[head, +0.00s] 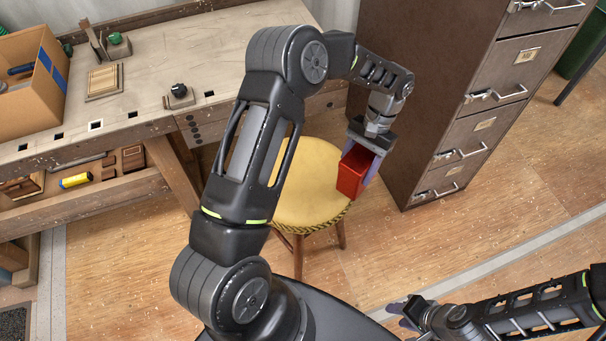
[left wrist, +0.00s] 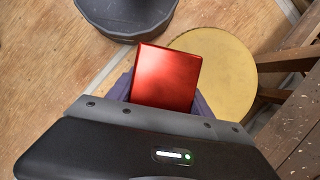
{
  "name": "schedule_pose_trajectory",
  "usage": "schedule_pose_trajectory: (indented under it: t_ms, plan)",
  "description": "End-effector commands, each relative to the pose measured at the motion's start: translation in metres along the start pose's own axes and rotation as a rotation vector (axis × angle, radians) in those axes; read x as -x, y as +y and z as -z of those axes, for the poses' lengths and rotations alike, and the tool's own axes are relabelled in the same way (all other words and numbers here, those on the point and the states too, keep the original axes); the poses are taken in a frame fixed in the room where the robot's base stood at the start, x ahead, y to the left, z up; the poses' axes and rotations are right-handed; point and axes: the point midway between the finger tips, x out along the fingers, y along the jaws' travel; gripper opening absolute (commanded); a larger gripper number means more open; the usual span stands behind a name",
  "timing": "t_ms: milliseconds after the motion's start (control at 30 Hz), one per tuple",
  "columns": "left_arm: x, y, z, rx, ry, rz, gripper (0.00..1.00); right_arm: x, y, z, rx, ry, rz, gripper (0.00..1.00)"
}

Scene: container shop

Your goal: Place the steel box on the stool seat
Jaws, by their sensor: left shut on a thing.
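The steel box is red (head: 353,172), and my left gripper (head: 366,160) is shut on it. The box also shows in the left wrist view (left wrist: 166,78), between the purple fingers of my left gripper (left wrist: 163,95). The round yellow stool seat (head: 303,192) has a braided edge. In the head view the box overlaps the seat's right edge; it appears held above it, though the gap is hard to judge. In the left wrist view the seat (left wrist: 228,70) lies behind and right of the box. My right gripper (head: 404,309) is low at right, its opening unclear.
A brown filing cabinet (head: 440,90) stands close right of the stool. A workbench (head: 165,70) with a cardboard box (head: 35,85) and small items is at left. A yellow flashlight (head: 76,180) lies on its lower shelf.

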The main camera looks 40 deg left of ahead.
Motion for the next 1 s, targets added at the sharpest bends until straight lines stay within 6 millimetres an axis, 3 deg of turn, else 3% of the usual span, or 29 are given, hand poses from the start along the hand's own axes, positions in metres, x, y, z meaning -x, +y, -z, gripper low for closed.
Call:
schedule_pose_trajectory:
  t_ms: [267,600,800,1000]
  plan:
    - [0.002,-0.048,0.014,-0.461,0.007,0.199,0.00,-0.062,0.025,0.000,0.000,0.000,-0.001,0.36]
    - [0.014,-0.136,-0.003,-1.418,0.006,0.604,0.00,-0.155,0.061,-0.001,0.000,0.001,-0.001,0.36]
    - [0.019,-0.163,-0.019,-1.775,0.002,0.749,0.00,-0.183,0.072,-0.001,0.000,0.002,-0.002,0.36]
    - [0.023,-0.172,-0.028,-1.924,0.001,0.805,0.00,-0.191,0.075,-0.001,0.000,0.002,-0.002,0.36]
